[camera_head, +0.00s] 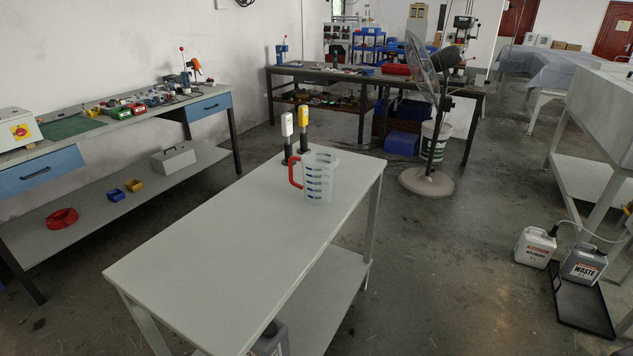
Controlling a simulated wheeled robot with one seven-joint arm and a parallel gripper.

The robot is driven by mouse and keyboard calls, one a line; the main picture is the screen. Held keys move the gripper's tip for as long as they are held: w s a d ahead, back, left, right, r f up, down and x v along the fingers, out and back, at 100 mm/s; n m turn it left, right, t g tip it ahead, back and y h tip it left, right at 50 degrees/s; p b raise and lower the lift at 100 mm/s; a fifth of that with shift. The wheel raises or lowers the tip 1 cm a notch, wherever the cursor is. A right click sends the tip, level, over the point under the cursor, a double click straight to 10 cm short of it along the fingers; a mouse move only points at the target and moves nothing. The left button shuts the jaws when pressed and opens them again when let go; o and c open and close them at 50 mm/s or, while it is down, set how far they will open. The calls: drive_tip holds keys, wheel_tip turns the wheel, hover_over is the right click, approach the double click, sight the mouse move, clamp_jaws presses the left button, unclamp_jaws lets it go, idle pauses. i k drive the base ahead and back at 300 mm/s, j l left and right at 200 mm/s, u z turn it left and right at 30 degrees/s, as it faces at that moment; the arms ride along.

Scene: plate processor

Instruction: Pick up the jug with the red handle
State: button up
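The jug (319,180) is translucent with dark markings on its side. It stands upright near the far end of the grey table (215,250). Its red handle (295,171) points to the left in the picture. My gripper does not show in this view, so I cannot see whether it is open or shut.
The table's near part is bare. A floor fan (424,70) stands behind to the right. A workbench (110,125) runs along the left wall. Canisters (584,264) sit on the floor at right.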

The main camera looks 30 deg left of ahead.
sight(318, 167)
drive_tip(key=i+u, duration=0.1)
drive_tip(key=u, duration=0.3)
drive_tip(key=i+u, duration=0.1)
drive_tip(key=u, duration=0.35)
drive_tip(key=i+u, duration=0.1)
drive_tip(key=u, duration=0.3)
drive_tip(key=i+l+u, duration=0.2)
drive_tip(key=i+l, duration=0.15)
drive_tip(key=i+l+u, duration=0.15)
drive_tip(key=i+l, duration=0.2)
drive_tip(key=l, duration=0.2)
drive_tip(key=i+l+u, duration=0.2)
drive_tip(key=l, duration=0.3)
drive_tip(key=i+j, duration=0.05)
drive_tip(key=i, duration=0.05)
